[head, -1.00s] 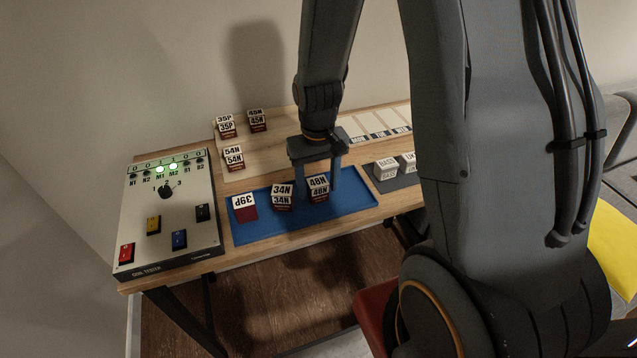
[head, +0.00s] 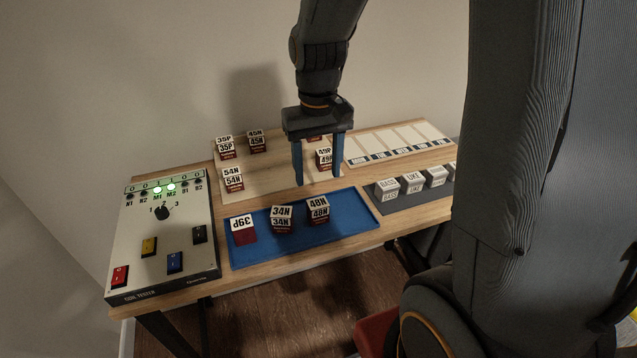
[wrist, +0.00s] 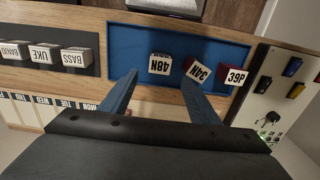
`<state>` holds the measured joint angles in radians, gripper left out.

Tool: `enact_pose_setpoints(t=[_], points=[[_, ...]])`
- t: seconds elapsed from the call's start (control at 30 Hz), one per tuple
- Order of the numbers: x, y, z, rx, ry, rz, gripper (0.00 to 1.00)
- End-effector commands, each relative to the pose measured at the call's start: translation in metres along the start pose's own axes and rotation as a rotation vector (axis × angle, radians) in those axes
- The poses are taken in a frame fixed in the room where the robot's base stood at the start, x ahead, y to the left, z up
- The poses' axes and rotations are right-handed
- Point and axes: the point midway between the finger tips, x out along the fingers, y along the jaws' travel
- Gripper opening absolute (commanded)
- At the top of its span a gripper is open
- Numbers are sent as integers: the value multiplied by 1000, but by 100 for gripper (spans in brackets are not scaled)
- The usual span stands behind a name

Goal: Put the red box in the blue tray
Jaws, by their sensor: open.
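Several dark red boxes with white labels are in view. Three are in the blue tray (head: 345,231): the 39P box (head: 243,230) at the left, the 34N box (head: 282,219) in the middle, and the 48N box (head: 318,210) to its right. My gripper (head: 317,180) is open and empty, above the back part of the tray and behind the 48N box. In the wrist view the 48N box (wrist: 160,64) shows between the open fingers, apart from them. More red boxes stand behind the tray: 54N (head: 233,180), 35P (head: 225,148), 45N (head: 257,142) and 49P (head: 324,159), beside my right finger.
Another red box (head: 315,138) is mostly hidden behind my gripper. A coil tester (head: 160,235) with switches stands at the left. A dark mat (head: 400,200) with grey BASS and UKE blocks is at the right. A weekday card (head: 395,143) lies behind it. The tray's right end is free.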

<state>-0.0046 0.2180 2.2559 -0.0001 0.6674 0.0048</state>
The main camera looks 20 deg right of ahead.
Motion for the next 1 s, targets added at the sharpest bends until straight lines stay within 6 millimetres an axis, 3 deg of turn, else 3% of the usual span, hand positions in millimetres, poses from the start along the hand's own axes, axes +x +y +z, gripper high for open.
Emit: enact_pose_setpoints(t=[0.17,0.4,0.5,1.0], points=[[-7,0,9,0,6,0,56],[11,-1,76,-5,62,0,56],[16,2,91,-5,76,0,56],[17,2,94,-5,80,0,56]])
